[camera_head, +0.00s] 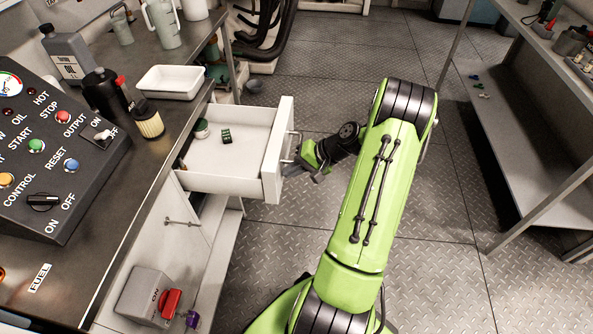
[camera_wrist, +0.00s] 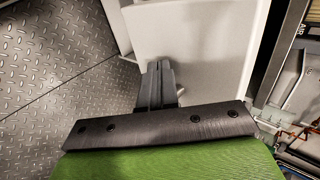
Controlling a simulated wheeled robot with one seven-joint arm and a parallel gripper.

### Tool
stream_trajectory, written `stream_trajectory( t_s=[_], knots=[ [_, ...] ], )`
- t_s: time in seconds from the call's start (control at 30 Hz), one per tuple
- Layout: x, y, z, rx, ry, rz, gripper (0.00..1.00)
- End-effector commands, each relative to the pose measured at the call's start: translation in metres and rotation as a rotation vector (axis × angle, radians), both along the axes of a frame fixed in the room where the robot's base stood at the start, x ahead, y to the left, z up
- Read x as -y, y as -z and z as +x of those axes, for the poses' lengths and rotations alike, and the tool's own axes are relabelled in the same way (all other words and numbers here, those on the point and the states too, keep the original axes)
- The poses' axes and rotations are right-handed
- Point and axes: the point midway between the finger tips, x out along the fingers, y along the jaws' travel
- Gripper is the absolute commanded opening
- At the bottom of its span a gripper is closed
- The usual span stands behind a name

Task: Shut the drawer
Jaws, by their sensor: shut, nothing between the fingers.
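The white drawer (camera_head: 238,184) stands pulled out from the workbench in the head view, with a small green block (camera_head: 226,136) and a small round container (camera_head: 201,129) inside. Its front panel (camera_head: 277,160) faces right and carries a metal handle (camera_head: 293,148). My gripper (camera_head: 290,172) is just right of the front panel, close to the handle. Whether it touches the panel cannot be told. In the wrist view the shut, empty fingers (camera_wrist: 158,82) point at a pale flat panel (camera_wrist: 200,50), likely the drawer front.
The workbench (camera_head: 150,190) holds a control panel (camera_head: 60,150), a white tray (camera_head: 170,82), bottles and a jug. A grey box with a red switch (camera_head: 150,297) sits low below the drawer. A shelf rack (camera_head: 510,150) stands at right. Open metal floor (camera_head: 340,60) lies between.

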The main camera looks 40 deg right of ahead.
Motion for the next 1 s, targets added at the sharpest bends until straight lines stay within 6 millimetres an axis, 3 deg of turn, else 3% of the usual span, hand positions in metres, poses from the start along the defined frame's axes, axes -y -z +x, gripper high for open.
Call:
stream_trajectory(
  t_s=[0.27, 0.47, 1.0],
  knots=[
    [-0.004, -0.001, 0.005, 0.0, -0.003, 0.0, 0.0],
    [-0.021, -0.001, 0.026, 0.001, -0.006, 0.002, 0.0],
    [-0.109, -0.001, 0.139, 0.003, -0.007, 0.0, 0.0]
  ],
)
